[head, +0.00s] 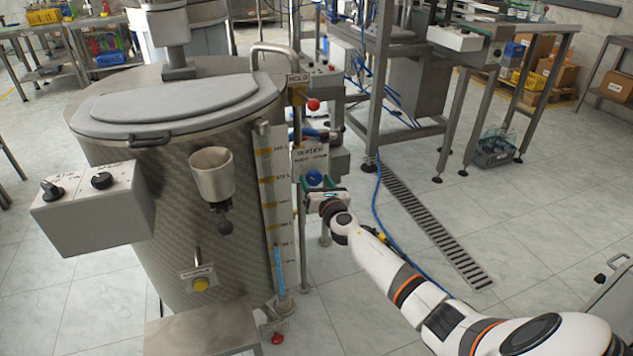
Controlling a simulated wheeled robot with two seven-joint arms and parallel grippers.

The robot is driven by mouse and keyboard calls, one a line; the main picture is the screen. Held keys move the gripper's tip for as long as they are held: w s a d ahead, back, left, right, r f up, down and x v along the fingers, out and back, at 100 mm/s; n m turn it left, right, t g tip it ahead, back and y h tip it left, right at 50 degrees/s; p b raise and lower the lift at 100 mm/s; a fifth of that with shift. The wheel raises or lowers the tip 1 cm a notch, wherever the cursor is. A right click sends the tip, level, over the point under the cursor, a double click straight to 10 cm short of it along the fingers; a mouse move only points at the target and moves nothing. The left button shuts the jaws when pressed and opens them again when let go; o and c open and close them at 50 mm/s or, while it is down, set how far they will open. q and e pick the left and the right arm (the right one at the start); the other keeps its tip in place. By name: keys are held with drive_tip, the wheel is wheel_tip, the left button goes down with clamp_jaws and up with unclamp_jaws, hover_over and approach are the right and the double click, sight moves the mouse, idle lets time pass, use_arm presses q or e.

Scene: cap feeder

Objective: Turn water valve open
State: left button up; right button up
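The water valve has a round blue handle (315,178) on the right side of the large steel tank (195,190). A white sign (310,158), which seems to read "water", is just above it. My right gripper (314,193) is right at the blue handle, just below it in the picture. Its fingers are small and partly hidden, so I cannot tell if they touch the handle or how far they are apart. My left gripper is not in the head view.
A red knob (313,104) sits above the valve, and a clear level tube (277,215) stands left of it. A control box (92,208) juts from the tank's left. A blue hose (375,205) runs along the floor near my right arm. A floor drain (435,230) lies right.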

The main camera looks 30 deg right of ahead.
drive_tip(key=c, duration=0.8)
